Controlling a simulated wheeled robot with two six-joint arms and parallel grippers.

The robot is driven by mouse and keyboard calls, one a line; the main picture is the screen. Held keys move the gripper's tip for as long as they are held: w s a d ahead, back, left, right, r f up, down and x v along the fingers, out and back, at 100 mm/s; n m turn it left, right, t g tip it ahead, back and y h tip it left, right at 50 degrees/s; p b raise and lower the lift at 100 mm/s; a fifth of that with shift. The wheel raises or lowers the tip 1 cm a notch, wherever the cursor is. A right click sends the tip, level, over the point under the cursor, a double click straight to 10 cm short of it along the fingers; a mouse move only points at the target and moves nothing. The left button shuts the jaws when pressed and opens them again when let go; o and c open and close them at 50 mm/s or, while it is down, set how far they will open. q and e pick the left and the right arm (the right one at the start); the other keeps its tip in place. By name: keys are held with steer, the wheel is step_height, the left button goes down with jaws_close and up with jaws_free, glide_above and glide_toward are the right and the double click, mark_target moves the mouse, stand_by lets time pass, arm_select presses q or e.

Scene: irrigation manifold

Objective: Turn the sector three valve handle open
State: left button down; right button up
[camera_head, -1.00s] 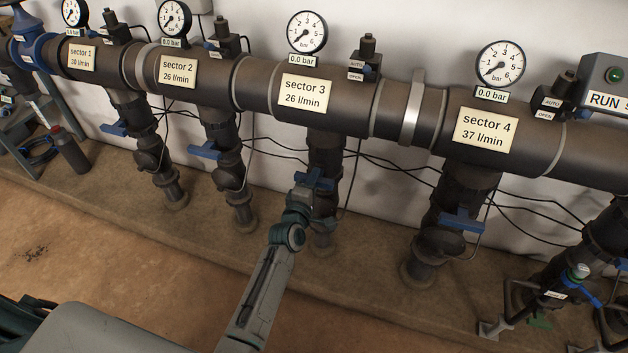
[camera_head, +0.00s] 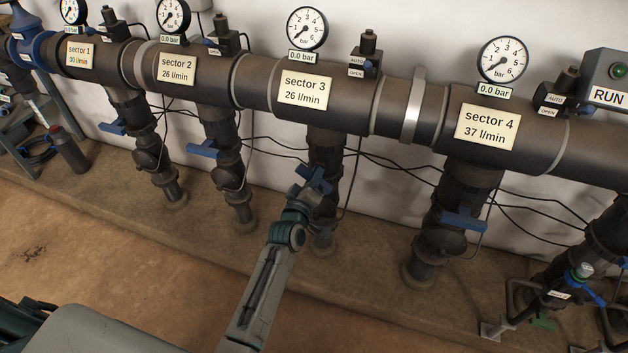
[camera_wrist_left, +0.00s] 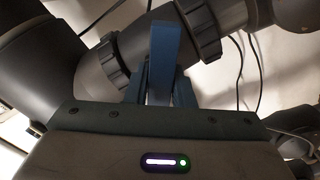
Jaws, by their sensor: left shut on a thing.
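The sector three valve handle (camera_head: 314,175) is a blue bar on the dark vertical pipe below the label reading "sector 3, 26 l/min" (camera_head: 306,92). In the head view it looks slanted, tilted against the pipe. My left gripper (camera_head: 308,187) comes up from below and is shut on this handle. In the left wrist view the blue handle (camera_wrist_left: 165,55) stands upright between the blue-grey fingers, in front of the grey valve body (camera_wrist_left: 103,62). The fingertips hide part of it in the head view. My right gripper is not in view.
Blue handles on sector 2 (camera_head: 204,149) and sector 4 (camera_head: 463,220) flank this pipe. Thin black cables (camera_head: 385,163) run along the wall behind. The sector 3 gauge (camera_head: 307,28) reads near zero. A dark bottle (camera_head: 70,148) stands at left. The floor in front is mostly clear.

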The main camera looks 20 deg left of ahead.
arm_select(q)
steer(key=m+b, duration=0.1)
steer(key=m, duration=0.4)
steer(key=shift+f+m+b, duration=0.15)
steer(key=shift+m+b, duration=0.15)
steer(key=m+b, duration=0.1)
steer(key=m, duration=0.3)
steer(key=shift+m, duration=0.8)
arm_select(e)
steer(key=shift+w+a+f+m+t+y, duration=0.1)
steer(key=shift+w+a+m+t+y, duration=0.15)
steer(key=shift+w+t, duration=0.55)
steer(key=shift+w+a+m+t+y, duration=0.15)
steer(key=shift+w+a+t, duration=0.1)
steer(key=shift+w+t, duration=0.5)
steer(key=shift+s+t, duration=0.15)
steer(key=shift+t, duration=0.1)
arm_select(q)
steer(key=c, duration=1.3)
jaws_free()
steer(key=shift+s, duration=0.2)
steer(key=shift+s+a+b, duration=0.15)
steer(key=shift+s+b, duration=0.15)
steer(key=shift+s, duration=5)
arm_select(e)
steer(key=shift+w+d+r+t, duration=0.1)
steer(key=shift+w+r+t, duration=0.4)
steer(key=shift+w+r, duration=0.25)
